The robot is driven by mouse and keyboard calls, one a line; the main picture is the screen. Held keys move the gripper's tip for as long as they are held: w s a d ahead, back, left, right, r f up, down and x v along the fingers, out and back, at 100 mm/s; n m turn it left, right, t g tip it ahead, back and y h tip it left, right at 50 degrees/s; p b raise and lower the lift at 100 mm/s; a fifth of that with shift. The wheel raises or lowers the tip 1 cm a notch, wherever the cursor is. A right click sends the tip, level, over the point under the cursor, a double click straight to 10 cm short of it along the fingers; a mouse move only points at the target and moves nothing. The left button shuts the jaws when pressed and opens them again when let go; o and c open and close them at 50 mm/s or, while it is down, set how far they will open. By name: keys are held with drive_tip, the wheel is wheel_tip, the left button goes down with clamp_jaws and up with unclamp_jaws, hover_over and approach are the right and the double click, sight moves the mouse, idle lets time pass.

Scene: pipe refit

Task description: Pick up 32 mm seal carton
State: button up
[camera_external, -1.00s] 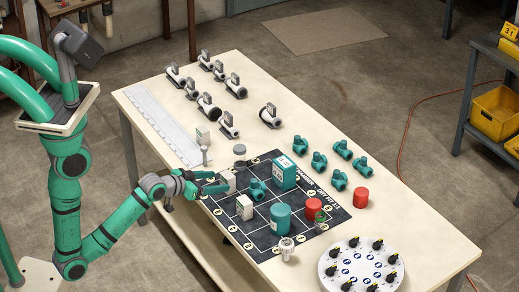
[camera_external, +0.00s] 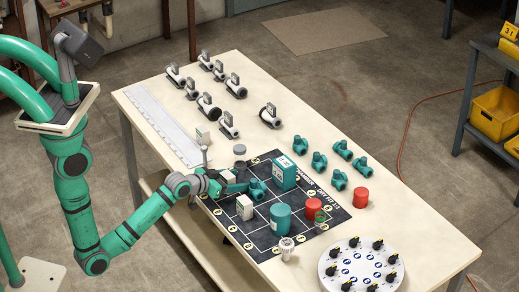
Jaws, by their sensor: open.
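Several small white cartons could be the 32 mm seal carton, but their labels are too small to read. One white carton (camera_external: 228,175) stands at the left part of the dark gridded mat (camera_external: 262,240), partly hidden by my gripper. My gripper (camera_external: 236,186) is open and low over the mat, with its fingers at this carton; I cannot tell whether they touch it. A second white carton (camera_external: 245,207) stands on the mat just nearer the camera.
A teal valve fitting (camera_external: 257,189) sits close right of my gripper. A teal box (camera_external: 284,172), teal cylinder (camera_external: 280,218) and red cylinder (camera_external: 313,209) stand on the mat. A grey round cap (camera_external: 239,150) lies behind. A round white tray (camera_external: 361,268) is at front right.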

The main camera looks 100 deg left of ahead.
drive_tip(key=c, duration=1.2)
drive_tip(key=shift+o, duration=0.2)
drive_tip(key=shift+r, duration=0.1)
